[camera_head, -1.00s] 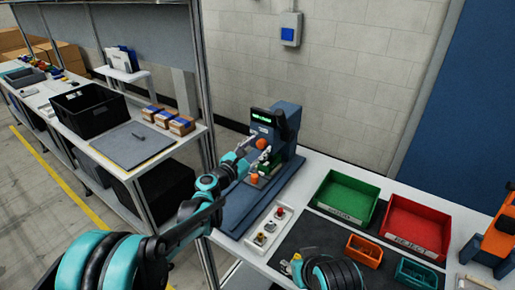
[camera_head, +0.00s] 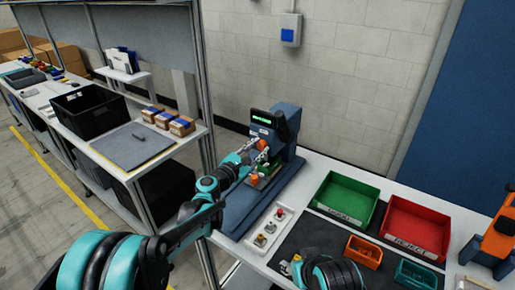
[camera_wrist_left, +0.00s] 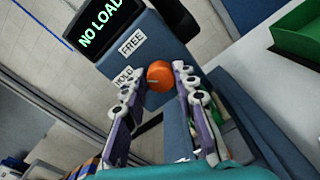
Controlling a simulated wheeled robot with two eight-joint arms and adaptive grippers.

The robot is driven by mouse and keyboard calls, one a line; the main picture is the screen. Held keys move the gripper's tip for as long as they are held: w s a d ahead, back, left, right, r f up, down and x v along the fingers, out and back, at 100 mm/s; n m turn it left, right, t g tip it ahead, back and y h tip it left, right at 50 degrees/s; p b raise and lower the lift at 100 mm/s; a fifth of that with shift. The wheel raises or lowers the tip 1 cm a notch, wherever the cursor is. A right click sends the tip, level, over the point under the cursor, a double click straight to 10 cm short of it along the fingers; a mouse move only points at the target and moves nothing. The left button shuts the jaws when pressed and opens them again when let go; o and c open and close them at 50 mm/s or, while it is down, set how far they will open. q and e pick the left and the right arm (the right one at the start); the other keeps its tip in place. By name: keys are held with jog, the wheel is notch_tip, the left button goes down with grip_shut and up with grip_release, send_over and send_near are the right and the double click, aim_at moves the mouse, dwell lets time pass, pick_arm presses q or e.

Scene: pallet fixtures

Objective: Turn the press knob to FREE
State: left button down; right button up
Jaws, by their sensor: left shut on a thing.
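The blue press (camera_head: 285,128) stands on the bench against the wall. Its orange knob (camera_wrist_left: 160,75) sits on the front face between the fingertips of my left gripper (camera_wrist_left: 157,82). The knob also shows in the head view (camera_head: 262,144). My left gripper is shut on the knob. A FREE label (camera_wrist_left: 132,43) and a HOLD label (camera_wrist_left: 125,78) are on the press face to the knob's left. A faint dark line on the knob points roughly toward HOLD. The display (camera_wrist_left: 100,25) reads "NO LOAD". My right gripper (camera_head: 291,268) is partly hidden low in the head view.
A small white panel with buttons (camera_head: 266,232) lies in front of the press. A green bin (camera_head: 345,198) and a red bin (camera_head: 415,227) stand to the right, with small orange and teal trays before them. A shelf post (camera_head: 205,100) rises left of the press.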

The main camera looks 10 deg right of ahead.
pick_arm(q)
jog(key=m, duration=0.4)
jog(key=shift+m, duration=0.3)
jog(key=m, duration=0.4)
jog(key=shift+f, duration=0.1)
jog(key=shift+m, duration=0.3)
jog(key=c, duration=1.2)
grip_release()
jog(key=shift+s, duration=0.1)
jog(key=v, duration=1.2)
